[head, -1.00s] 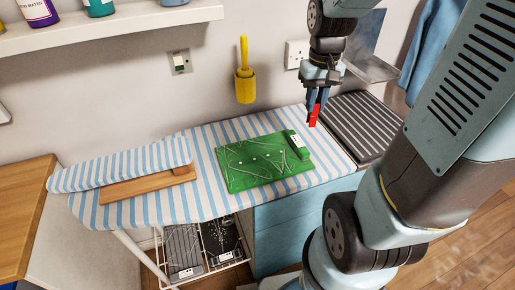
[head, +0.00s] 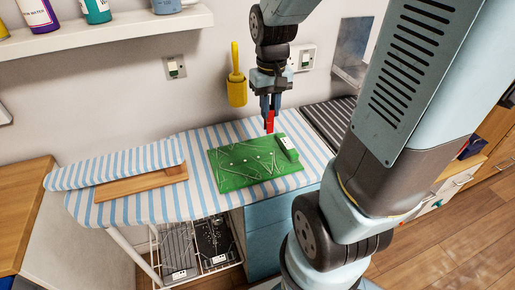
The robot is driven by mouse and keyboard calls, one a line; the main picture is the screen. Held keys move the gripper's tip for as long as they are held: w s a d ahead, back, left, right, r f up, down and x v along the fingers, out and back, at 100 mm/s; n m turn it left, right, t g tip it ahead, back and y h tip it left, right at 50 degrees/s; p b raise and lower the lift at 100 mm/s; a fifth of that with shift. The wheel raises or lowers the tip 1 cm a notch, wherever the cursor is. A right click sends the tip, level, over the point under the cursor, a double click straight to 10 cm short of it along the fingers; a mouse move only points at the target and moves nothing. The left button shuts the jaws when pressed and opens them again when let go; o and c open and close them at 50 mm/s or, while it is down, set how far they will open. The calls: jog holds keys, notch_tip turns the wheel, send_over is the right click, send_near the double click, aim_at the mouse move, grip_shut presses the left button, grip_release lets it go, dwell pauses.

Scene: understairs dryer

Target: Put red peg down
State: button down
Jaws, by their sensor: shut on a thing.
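The red peg (head: 270,121) is held upright in my gripper (head: 270,112), which is shut on it. My gripper points down above the far right part of the green board (head: 240,180). The peg's lower end appears close to the board's back edge; I cannot tell whether it touches anything. The green board lies on the striped ironing board (head: 199,190) and has pale lines and small white marks on it. A green block with a white label (head: 288,147) sits at its right end.
A sleeve board (head: 120,165) on a wooden base stands at the left. A dark ribbed mat (head: 330,122) lies at the right. A yellow holder (head: 237,92) hangs on the wall behind. Wire baskets (head: 195,250) are below. A shelf with bottles (head: 100,35) is above left.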

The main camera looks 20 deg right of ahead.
jog(key=shift+w, duration=0.1)
jog(key=shift+w+a+f, duration=0.25)
jog(key=shift+w+f, duration=1.9)
jog(key=shift+w, duration=0.15)
jog(key=shift+w+a+f, duration=0.3)
jog(key=shift+w+f, duration=1.9)
jog(key=shift+w, duration=0.05)
jog(key=shift+w+a+f, duration=0.25)
jog(key=shift+w+f, duration=1.9)
jog(key=shift+w, duration=0.15)
jog(key=shift+f, duration=0.15)
jog(key=c, duration=1)
grip_release()
jog(key=shift+c, duration=0.2)
